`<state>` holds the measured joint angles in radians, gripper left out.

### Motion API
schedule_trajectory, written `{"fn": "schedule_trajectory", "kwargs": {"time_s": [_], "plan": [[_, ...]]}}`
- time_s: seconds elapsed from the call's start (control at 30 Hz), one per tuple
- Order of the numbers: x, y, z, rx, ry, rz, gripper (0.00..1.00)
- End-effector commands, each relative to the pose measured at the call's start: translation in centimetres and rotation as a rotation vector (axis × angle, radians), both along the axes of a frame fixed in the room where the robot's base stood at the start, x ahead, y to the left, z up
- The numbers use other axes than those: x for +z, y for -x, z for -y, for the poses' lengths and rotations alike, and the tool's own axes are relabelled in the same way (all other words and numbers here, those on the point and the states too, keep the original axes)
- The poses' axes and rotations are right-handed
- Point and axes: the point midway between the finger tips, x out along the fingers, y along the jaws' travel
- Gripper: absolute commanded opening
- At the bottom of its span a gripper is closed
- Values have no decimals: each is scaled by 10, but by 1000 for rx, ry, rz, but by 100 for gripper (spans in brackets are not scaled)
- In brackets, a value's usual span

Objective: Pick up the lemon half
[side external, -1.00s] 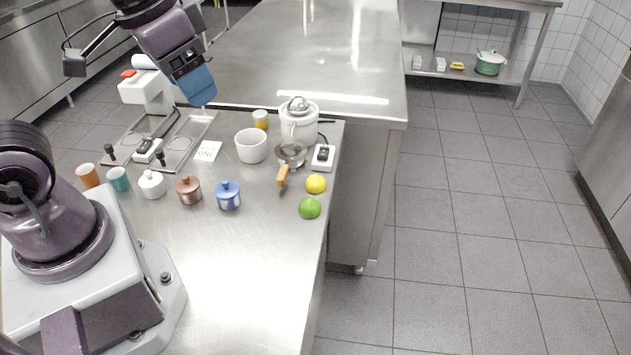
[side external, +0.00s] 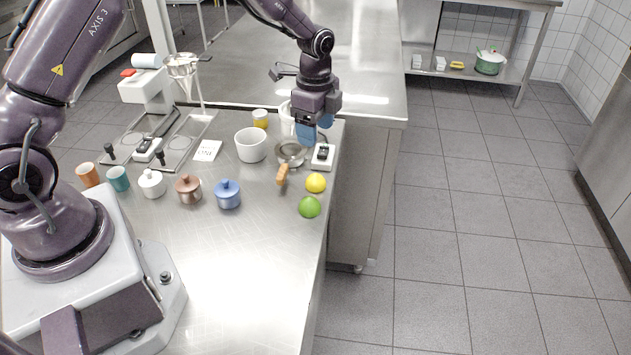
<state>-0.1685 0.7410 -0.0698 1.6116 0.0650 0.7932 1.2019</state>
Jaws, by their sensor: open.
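The yellow lemon half (side external: 316,183) rests near the right edge of the steel counter. Its cut face cannot be made out from this view. My gripper (side external: 314,132) points down with its blue fingers open and apparently empty. It hangs behind the lemon half, over the area of the strainer and the small black-and-white device, and is apart from the lemon half.
A green lime (side external: 309,207) sits just in front of the lemon half. A strainer (side external: 291,152) with an orange handle and a black-and-white device (side external: 323,157) lie behind it. A white bowl (side external: 250,146) and blue pot (side external: 228,195) stand left. The front counter is clear.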

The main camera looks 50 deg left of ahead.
Motion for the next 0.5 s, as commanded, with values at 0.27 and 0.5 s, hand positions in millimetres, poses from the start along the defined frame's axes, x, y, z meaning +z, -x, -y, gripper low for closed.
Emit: {"fn": "schedule_trajectory", "kwargs": {"time_s": [0.27,0.5], "plan": [[-20,1,1,-108,0,-1,62],[-64,1,0,-106,-1,-2,62]]}}
